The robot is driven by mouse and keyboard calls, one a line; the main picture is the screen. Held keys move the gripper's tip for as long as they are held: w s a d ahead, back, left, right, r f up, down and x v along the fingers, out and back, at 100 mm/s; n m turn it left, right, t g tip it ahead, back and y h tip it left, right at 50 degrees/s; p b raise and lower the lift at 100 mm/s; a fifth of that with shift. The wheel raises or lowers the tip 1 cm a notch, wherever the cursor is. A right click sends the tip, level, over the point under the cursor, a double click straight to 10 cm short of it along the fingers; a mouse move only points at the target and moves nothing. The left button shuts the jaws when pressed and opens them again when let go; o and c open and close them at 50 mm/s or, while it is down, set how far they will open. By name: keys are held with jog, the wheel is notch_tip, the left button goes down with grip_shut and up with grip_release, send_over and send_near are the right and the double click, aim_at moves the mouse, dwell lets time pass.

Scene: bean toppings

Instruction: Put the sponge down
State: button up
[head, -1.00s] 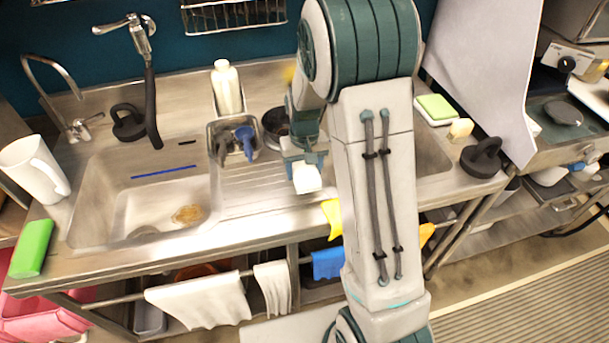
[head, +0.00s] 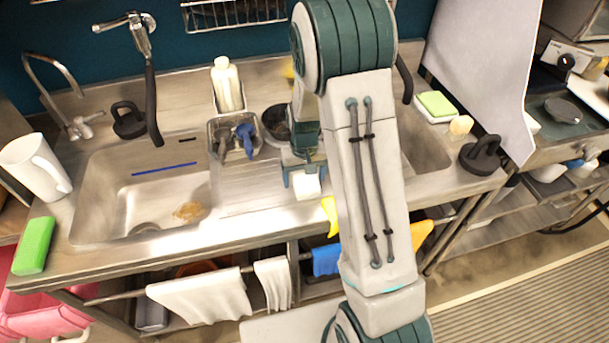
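My gripper (head: 305,184) is over the ribbed metal counter right of the left sink basin. A pale block shows at its end, and I cannot tell whether it is part of the gripper or something held; the fingertips are not clear. A bright green sponge-like block (head: 34,246) lies on the counter's front left corner. A green-and-white sponge (head: 437,103) lies at the back right, with a small beige block (head: 460,125) beside it. A brown, flat, irregular piece (head: 188,211) lies in the left sink basin (head: 130,200).
A white jug (head: 35,167) stands at the left edge. A white bottle (head: 227,88), a metal container with a blue-handled item (head: 246,138) and a dark bowl (head: 276,122) stand behind the gripper. A black weight-like object (head: 482,155) sits at right. My arm hides much of the counter's middle.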

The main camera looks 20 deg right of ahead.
aim_at(304, 176)
jog(key=shift+r, duration=0.1)
notch_tip(304, 176, up, 12)
jog(key=b, duration=0.1)
jog(key=s+r+t, duration=0.2)
jog(key=s+r, duration=0.2)
jog(key=s, duration=0.6)
jog(key=s+r+t, duration=0.1)
jog(key=s+r, duration=0.4)
jog(key=s, duration=0.6)
jog(key=shift+s+r+t, duration=0.15)
jog(key=shift+r+t, duration=0.1)
jog(key=shift+t, duration=0.15)
dwell(0.4)
